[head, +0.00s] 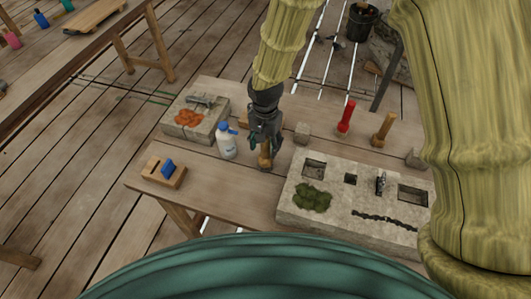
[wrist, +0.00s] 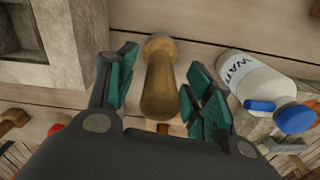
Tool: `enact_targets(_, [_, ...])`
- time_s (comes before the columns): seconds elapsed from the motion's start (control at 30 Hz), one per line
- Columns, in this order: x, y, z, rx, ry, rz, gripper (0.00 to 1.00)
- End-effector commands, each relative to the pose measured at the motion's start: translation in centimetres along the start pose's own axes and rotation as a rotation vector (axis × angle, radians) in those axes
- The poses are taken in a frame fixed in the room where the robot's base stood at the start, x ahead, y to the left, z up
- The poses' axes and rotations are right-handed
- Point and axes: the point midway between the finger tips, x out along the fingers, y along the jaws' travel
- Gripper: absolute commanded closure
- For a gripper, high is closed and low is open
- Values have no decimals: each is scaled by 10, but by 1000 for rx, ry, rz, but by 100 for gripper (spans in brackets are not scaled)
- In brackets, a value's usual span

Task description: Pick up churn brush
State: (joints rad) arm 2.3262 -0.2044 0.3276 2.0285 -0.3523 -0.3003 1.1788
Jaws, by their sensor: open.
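A wooden piece with a rounded handle, which appears to be the churn brush (wrist: 160,85), stands upright on the table between my fingers in the wrist view. Its lower part also shows under my gripper in the head view (head: 265,160). My gripper (wrist: 163,88) is open, with one dark green fingertip pad on each side of the handle. A gap shows on both sides in the wrist view. In the head view my gripper (head: 265,138) comes down from above and hides most of the piece. Its bristles cannot be made out.
A white water bottle with a blue cap (head: 226,140) stands close left of my gripper. A stone block with sockets (head: 290,215) lies to the right. Behind are a small stone (head: 302,132), a red tool (head: 346,117) and a wooden tool (head: 383,130). A wooden holder (head: 155,175) sits front left.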

Motion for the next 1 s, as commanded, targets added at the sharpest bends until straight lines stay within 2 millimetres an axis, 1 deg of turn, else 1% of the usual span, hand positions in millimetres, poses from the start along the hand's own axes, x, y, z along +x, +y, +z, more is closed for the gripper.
enact_targets(0.1, [9, 0, 0, 1, -1, 1, 48])
enact_targets(0.23, [16, 0, 0, 0, 0, 0, 48])
enact_targets(0.5, [18, 0, 0, 0, 1, -1, 48])
enact_targets(0.53, [18, 0, 0, 0, 0, -1, 50])
enact_targets(0.57, [18, 0, 0, 0, 0, -1, 56])
enact_targets(0.6, [18, 0, 0, 0, 0, -1, 63])
enact_targets(0.77, [18, 0, 0, 0, 0, 0, 92])
enact_targets(0.8, [18, 0, 0, 0, 0, 0, 100])
enact_targets(1.0, [18, 0, 0, 0, 1, 0, 100])
